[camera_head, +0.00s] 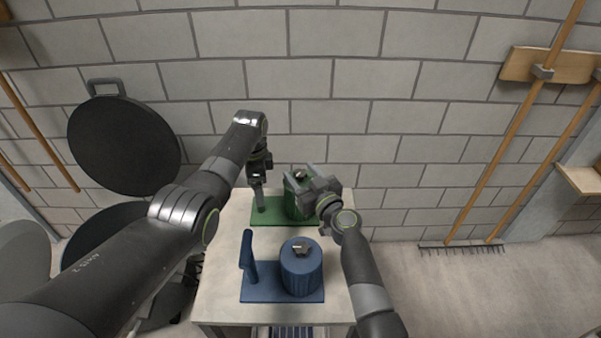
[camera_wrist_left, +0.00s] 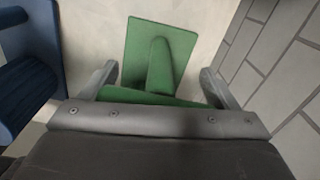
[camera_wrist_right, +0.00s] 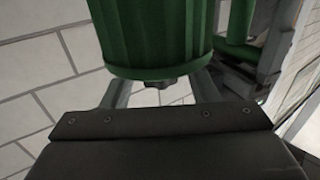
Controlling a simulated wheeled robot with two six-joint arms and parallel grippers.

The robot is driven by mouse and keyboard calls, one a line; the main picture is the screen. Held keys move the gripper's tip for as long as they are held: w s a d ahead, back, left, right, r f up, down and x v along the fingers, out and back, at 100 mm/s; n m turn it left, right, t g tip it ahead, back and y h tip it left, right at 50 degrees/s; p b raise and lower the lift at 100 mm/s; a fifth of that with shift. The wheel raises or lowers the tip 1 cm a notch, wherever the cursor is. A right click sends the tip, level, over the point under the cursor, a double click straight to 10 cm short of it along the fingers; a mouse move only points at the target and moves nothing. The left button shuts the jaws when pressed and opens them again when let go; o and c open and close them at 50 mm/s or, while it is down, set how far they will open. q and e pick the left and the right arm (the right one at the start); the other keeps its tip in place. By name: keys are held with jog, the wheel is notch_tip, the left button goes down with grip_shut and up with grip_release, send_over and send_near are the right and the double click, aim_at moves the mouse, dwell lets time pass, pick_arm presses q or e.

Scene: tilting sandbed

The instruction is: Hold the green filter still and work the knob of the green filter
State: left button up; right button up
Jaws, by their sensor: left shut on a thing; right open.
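The green filter (camera_head: 296,209) stands at the back of the table: a green base plate (camera_head: 270,217), a ribbed canister, an upright handle and a small grey knob (camera_head: 300,174) on top. My left gripper (camera_head: 259,182) is shut on the handle; in the left wrist view the green handle (camera_wrist_left: 160,70) runs between the fingers. My right gripper (camera_head: 305,178) is open at the canister's top. In the right wrist view the knob (camera_wrist_right: 160,83) lies between its spread fingers below the canister (camera_wrist_right: 155,35); I cannot tell whether they touch it.
A blue filter (camera_head: 301,270) with its own handle and knob stands in front on the same table (camera_head: 225,290). A block wall is close behind. A round black pan-like disc (camera_head: 122,145) is at the left, and a rake (camera_head: 462,247) leans at the right.

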jog(key=shift+w+a, duration=0.2)
jog(key=shift+w, duration=0.25)
jog(key=c, duration=0.9)
jog(key=shift+c, duration=0.2)
jog(key=shift+n+g+y, duration=0.4)
jog(key=shift+y, duration=0.1)
jog(key=n+g+y, duration=0.2)
jog(key=y, duration=0.1)
jog(key=shift+n+g, duration=0.4)
jog(key=shift+f+n+g+y, duration=0.1)
jog(key=shift+n+g+y, duration=1.7)
jog(key=shift+g, duration=0.6)
